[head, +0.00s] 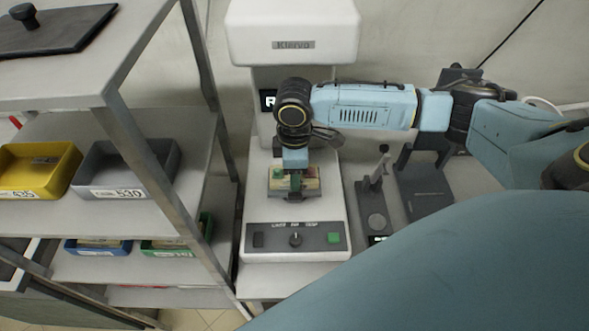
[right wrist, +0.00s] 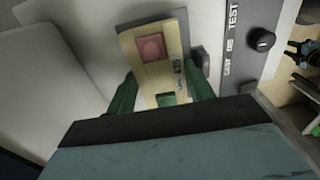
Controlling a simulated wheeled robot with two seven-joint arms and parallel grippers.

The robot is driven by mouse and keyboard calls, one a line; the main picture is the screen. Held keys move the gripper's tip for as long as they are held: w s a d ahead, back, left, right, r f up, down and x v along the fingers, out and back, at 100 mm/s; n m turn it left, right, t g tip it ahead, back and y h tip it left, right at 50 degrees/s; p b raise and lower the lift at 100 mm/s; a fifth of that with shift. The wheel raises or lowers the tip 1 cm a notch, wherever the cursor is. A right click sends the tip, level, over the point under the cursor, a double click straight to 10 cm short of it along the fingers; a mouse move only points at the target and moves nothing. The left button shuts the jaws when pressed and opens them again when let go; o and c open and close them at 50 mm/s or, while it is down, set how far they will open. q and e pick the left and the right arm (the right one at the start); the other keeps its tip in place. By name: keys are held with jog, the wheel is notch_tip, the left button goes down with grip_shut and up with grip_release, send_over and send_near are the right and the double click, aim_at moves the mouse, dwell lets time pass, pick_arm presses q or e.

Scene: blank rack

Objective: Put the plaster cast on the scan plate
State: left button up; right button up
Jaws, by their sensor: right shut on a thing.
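The plaster cast is a cream block with a red square, a green square and a 435 label; it shows in the right wrist view (right wrist: 158,73) and partly in the head view (head: 310,173). My right gripper (head: 295,184) points down over the white scanner's bed and is shut on the cast, with green fingers on both sides of it in the right wrist view (right wrist: 163,98). A dark flat piece, perhaps the scan plate (head: 310,196), shows just under the cast. I cannot tell whether the cast touches it. My left gripper is out of view.
The white scanner (head: 256,218) has a front panel with a knob (head: 295,240) and a green button (head: 334,238). Left is a shelf with a yellow bin (head: 68,180) and a grey bin (head: 92,165). Dark stands (head: 425,190) are at the right.

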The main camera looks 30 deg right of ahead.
jog(key=o, duration=0.9)
notch_tip(320, 180, up, 12)
jog(key=p, duration=0.1)
jog(key=shift+p, duration=0.35)
